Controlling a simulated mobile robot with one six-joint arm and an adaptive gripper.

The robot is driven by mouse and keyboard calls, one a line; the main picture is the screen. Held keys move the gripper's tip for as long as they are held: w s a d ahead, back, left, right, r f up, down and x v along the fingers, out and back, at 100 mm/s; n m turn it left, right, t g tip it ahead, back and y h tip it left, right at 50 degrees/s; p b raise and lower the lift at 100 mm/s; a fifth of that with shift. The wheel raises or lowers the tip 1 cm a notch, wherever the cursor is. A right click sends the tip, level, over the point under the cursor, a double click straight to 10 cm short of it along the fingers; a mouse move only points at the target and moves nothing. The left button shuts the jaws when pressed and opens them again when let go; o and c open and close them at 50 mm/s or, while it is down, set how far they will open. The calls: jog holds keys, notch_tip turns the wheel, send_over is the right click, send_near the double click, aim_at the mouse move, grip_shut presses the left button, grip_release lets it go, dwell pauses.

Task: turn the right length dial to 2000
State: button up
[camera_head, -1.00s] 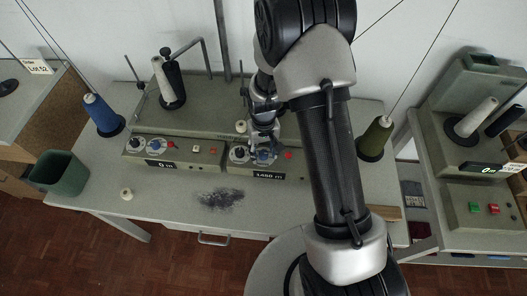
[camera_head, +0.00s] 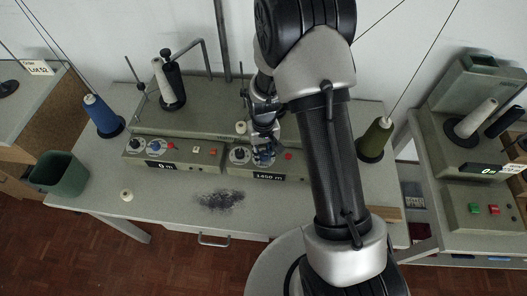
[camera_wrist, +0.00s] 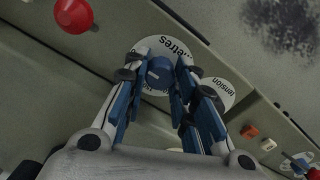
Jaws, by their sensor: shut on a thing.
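The right length dial is a blue knob (camera_wrist: 160,72) on a white disc with lettering ending in "etres". My gripper (camera_wrist: 157,85) has its two blue-padded fingers closed on either side of this knob. In the head view, my gripper (camera_head: 264,147) reaches down onto the right-hand control panel and hides most of the dial there. The display (camera_head: 268,175) below it appears to read 1450 m, though the digits are small. The knob's pointer is not clear to me.
A "tension" dial (camera_wrist: 218,94) sits beside the length dial, and a red button (camera_wrist: 73,14) is on its other side. The left panel's display (camera_head: 161,165) reads 0 m. Thread cones, a green bin (camera_head: 58,174) and dark lint (camera_head: 219,200) are around the table.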

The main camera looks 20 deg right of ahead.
aim_at(263, 154)
jog(key=n, duration=0.4)
jog(key=shift+n, duration=0.3)
jog(key=n, duration=0.4)
dwell(0.5)
jog(key=o, duration=1.1)
jog(key=shift+r, duration=0.1)
notch_tip(263, 154, up, 12)
jog(key=shift+f, duration=0.1)
dwell(0.4)
